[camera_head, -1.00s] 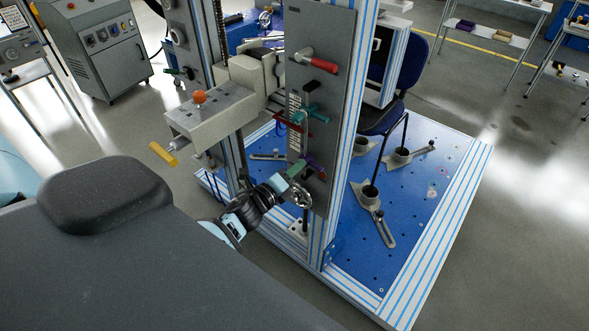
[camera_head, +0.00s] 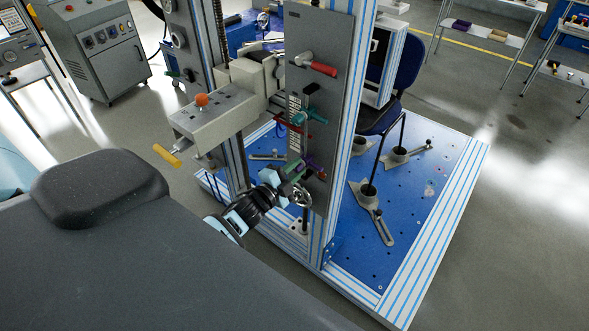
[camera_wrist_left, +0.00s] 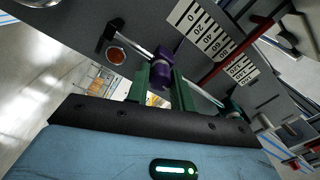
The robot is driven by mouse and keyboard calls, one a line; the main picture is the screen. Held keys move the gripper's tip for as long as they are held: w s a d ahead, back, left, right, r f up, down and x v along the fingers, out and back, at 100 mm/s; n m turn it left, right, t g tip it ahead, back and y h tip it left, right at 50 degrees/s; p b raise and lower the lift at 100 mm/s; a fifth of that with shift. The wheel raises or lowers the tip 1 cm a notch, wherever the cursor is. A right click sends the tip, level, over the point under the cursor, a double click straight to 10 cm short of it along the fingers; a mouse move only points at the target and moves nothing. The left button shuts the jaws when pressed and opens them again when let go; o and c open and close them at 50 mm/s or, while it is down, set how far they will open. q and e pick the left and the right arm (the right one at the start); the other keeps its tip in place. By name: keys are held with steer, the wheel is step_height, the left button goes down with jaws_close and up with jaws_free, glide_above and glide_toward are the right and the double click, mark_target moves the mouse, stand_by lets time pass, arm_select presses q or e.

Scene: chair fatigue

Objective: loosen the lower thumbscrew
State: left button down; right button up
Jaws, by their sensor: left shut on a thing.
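The lower thumbscrew, a purple knob (camera_head: 314,161), is low on the front of the upright grey panel (camera_head: 322,50). In the left wrist view the purple knob (camera_wrist_left: 160,60) sits between the two green fingers of my left gripper (camera_wrist_left: 161,83). In the head view my left gripper (camera_head: 300,170) is at the knob, coming from the lower left, and is shut on it. The fingers hide part of the knob. My right gripper is out of view.
A red-handled lever (camera_head: 322,69) is at the panel's top. A grey box with an orange knob (camera_head: 202,100) and a yellow handle (camera_head: 166,155) juts out at left. A metal post stands beside the panel, on a blue base plate (camera_head: 425,190).

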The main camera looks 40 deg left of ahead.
arm_select(q)
steer(key=shift+n, duration=1)
steer(key=c, duration=1.2)
jaws_free()
steer(key=shift+s, duration=0.3)
steer(key=s, duration=0.7)
steer(key=shift+s+a, duration=0.15)
steer(key=shift+a, duration=0.15)
